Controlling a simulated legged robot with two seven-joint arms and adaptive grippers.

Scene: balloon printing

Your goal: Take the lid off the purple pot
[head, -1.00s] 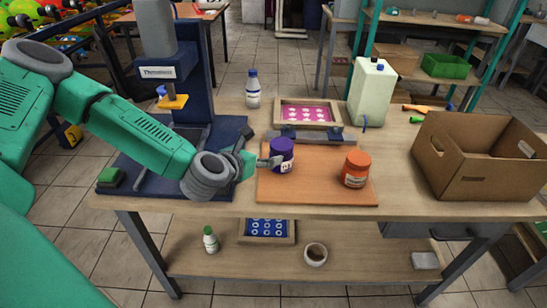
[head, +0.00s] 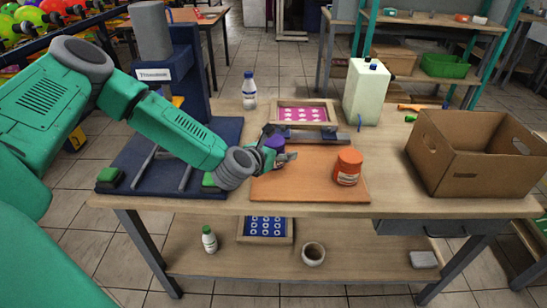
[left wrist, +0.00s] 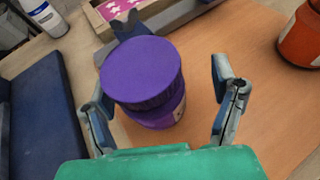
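The purple pot (head: 269,155) stands upright on the orange board, partly hidden by my gripper in the head view. In the left wrist view its body (left wrist: 158,114) shows below a round purple lid (left wrist: 141,73), which sits on top. My left gripper (head: 279,148) is at the pot. In the left wrist view its two fingers (left wrist: 166,85) are spread wide, with the pot between them and nearer the left finger. A gap shows between the pot and the right finger. My right gripper is in neither view.
An orange pot (head: 347,167) stands on the orange board (head: 309,187) to the right. A cardboard box (head: 472,165), a white canister (head: 367,94), a pink-patterned frame (head: 304,112) and a white bottle (head: 249,90) stand around. The blue press (head: 173,75) is at left.

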